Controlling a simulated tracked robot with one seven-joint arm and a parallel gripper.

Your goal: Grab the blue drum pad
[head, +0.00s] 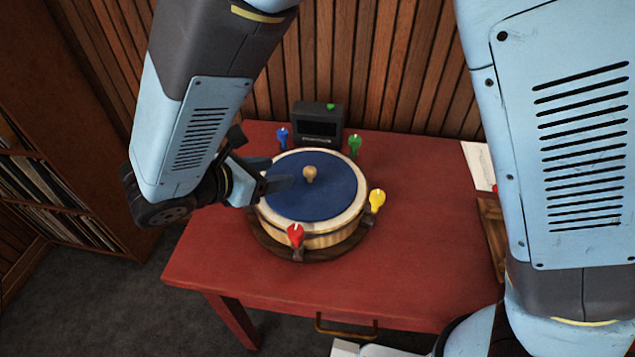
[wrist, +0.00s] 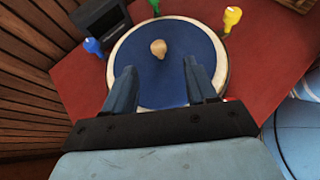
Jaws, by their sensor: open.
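The blue drum pad (head: 318,192) is a round blue disc with a small wooden knob (head: 310,174) at its middle. It lies inside the pale rim of a wooden drum (head: 318,240) on a red table. My gripper (head: 279,174) is open at the pad's left side in the head view. In the wrist view the pad (wrist: 165,85) shows between and beyond the two fingers of my gripper (wrist: 157,75). The knob (wrist: 158,48) is just ahead of the fingertips, with nothing between the fingers but the pad's surface behind them.
Blue (head: 282,138), green (head: 354,145), yellow (head: 377,199) and red (head: 296,236) pegs stand around the drum. A small black device (head: 317,124) is behind it, near the slatted wall. The red table (head: 420,250) is clear to the drum's right and front.

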